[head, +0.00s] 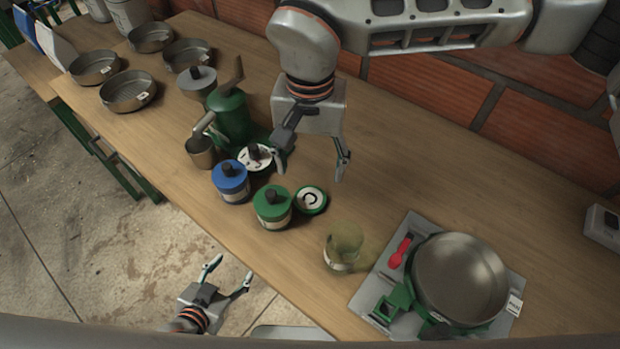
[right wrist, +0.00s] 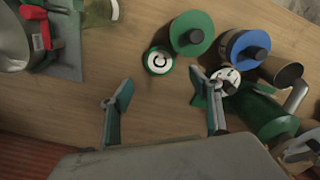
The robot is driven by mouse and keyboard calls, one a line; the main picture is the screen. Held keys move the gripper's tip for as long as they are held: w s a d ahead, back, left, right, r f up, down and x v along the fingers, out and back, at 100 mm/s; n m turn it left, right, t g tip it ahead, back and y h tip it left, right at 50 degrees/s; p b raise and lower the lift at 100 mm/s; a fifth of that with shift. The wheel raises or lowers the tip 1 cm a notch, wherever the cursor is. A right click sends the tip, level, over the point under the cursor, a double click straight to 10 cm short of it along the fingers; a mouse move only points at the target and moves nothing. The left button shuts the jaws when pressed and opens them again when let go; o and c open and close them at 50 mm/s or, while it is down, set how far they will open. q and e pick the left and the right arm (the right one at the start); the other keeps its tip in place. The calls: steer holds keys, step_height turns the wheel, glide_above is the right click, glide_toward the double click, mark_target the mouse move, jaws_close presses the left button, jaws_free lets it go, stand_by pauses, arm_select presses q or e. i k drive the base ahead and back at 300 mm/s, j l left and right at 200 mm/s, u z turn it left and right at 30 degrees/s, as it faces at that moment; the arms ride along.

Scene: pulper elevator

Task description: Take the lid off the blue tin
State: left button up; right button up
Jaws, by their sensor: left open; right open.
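The blue tin (head: 231,188) stands upright on the wooden table with a blue lid on it. The lid has a dark knob on top. In the right wrist view, the blue tin (right wrist: 246,46) is at the upper right, beside the green tin. My right gripper (head: 311,168) is open and empty above the table, behind and to the right of the tins. Its fingers also show in the right wrist view (right wrist: 161,85), pointing towards the tins. My left gripper (head: 232,268) is open and empty in front of the table's near edge, below the tins in the picture.
A green tin (head: 272,214), a green-rimmed lid (head: 311,200) and a white-topped tin (head: 256,167) stand close to the blue tin. A green grinder (head: 232,116) and metal cup (head: 202,154) are behind it.

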mark_target(229, 174)
steer(key=k, duration=1.5)
